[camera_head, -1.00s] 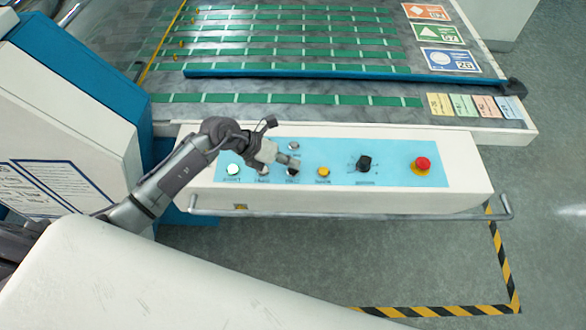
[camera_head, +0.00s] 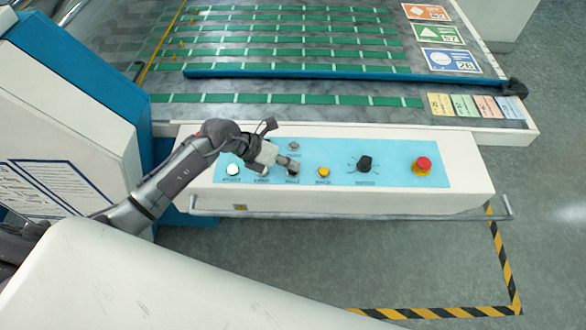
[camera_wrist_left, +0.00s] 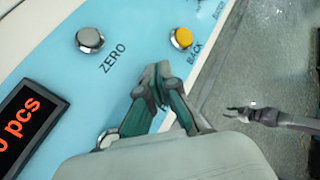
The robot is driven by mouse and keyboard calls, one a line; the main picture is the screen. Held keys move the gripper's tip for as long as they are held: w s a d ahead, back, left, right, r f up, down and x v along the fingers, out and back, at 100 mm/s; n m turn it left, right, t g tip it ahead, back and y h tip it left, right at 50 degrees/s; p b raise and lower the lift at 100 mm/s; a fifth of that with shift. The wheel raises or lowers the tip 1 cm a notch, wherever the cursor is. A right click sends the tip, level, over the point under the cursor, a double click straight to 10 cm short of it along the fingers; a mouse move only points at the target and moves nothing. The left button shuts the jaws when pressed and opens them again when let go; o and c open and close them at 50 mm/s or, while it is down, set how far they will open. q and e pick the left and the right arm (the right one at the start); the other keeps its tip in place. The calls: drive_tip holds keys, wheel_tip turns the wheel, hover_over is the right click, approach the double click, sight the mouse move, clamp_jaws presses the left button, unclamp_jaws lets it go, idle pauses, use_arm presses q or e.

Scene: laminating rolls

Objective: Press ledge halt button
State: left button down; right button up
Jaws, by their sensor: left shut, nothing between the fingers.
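The control panel (camera_head: 400,178) has a light blue face with a row of buttons. The halt button (camera_head: 293,173) is the small one left of the yellow BACK button (camera_head: 323,172) and below the grey ZERO button (camera_head: 294,146). My left gripper (camera_head: 295,164) is shut and empty, with its tips right over the halt button and partly covering it. In the left wrist view, the left fingertips (camera_wrist_left: 158,72) sit between the ZERO button (camera_wrist_left: 90,40) and the BACK button (camera_wrist_left: 181,38), and hide the halt button. I cannot tell if they touch it. My right gripper (camera_wrist_left: 240,112) shows small at the right.
A lit POWER button (camera_head: 233,170), a black knob (camera_head: 365,163) and a red stop button (camera_head: 423,165) share the panel. A metal rail (camera_head: 350,213) runs along its front. A red digit display (camera_wrist_left: 28,128) lies at the wrist view's left.

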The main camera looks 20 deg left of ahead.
sight(290, 170)
use_arm(q)
drive_tip(key=shift+f, duration=0.15)
idle(0.3)
drive_tip(key=shift+r+p, duration=0.7)
drive_tip(key=shift+r, duration=0.2)
wheel_tip(290, 170, up, 5)
drive_tip(key=p, duration=0.4)
idle(0.5)
